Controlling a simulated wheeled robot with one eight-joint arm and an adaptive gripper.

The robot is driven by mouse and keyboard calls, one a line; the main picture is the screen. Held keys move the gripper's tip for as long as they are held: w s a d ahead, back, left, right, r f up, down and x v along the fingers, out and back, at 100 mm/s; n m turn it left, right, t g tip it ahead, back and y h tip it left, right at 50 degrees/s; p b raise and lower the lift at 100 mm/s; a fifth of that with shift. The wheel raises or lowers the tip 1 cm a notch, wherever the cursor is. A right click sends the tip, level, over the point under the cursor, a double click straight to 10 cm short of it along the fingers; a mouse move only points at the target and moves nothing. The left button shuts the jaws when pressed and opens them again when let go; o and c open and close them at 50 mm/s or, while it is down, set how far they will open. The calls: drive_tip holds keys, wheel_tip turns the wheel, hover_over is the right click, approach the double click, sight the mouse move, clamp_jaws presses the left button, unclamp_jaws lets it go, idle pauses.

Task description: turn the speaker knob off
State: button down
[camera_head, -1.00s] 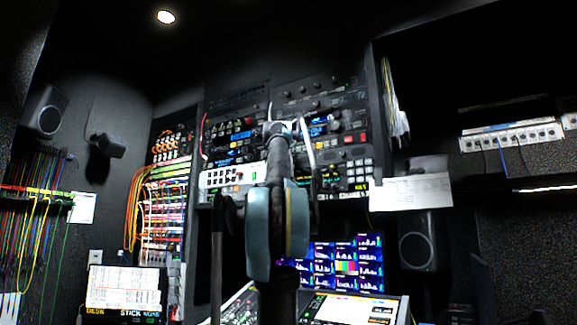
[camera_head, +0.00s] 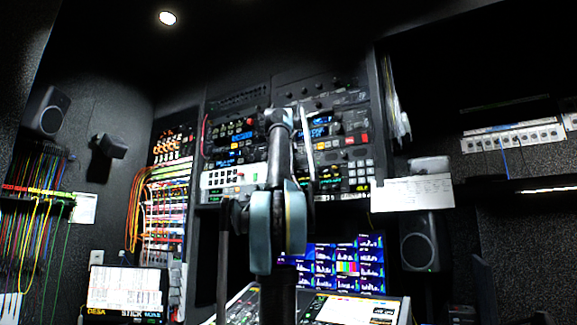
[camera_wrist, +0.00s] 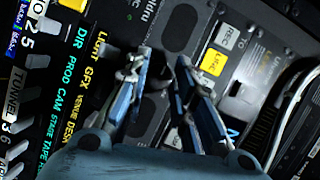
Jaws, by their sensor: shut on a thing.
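In the wrist view my gripper (camera_wrist: 163,62) has its two blue-padded fingers at a grey panel (camera_wrist: 205,20). They are shut on a small dark knob (camera_wrist: 160,75), which I take to be the speaker knob; the fingers hide much of it, and its setting cannot be read. In the head view my arm reaches up the middle to the equipment rack (camera_head: 340,95). The fingers are too small and covered there to make out, and the knob is hidden behind my arm.
Lit yellow (camera_wrist: 213,62) and white buttons (camera_wrist: 226,38) sit right of the fingers. A labelled button strip (camera_wrist: 70,75) lies to the left. Cables (camera_wrist: 290,105) run at the right. Monitors (camera_head: 345,265) and a desk console stand below the rack.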

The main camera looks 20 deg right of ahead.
drive_tip(key=shift+r+n+g, duration=0.15)
drive_tip(key=shift+n+g, duration=1.35)
drive_tip(key=shift+n, duration=1.1)
drive_tip(key=shift+h, duration=0.3)
drive_tip(key=c, duration=1.3)
unclamp_jaws()
drive_tip(key=shift+c, duration=0.2)
drive_tip(key=shift+a, duration=0.1)
drive_tip(key=s+a, duration=0.9)
drive_tip(key=s, duration=0.2)
drive_tip(key=shift+s+r, duration=0.3)
drive_tip(key=shift+r, duration=0.1)
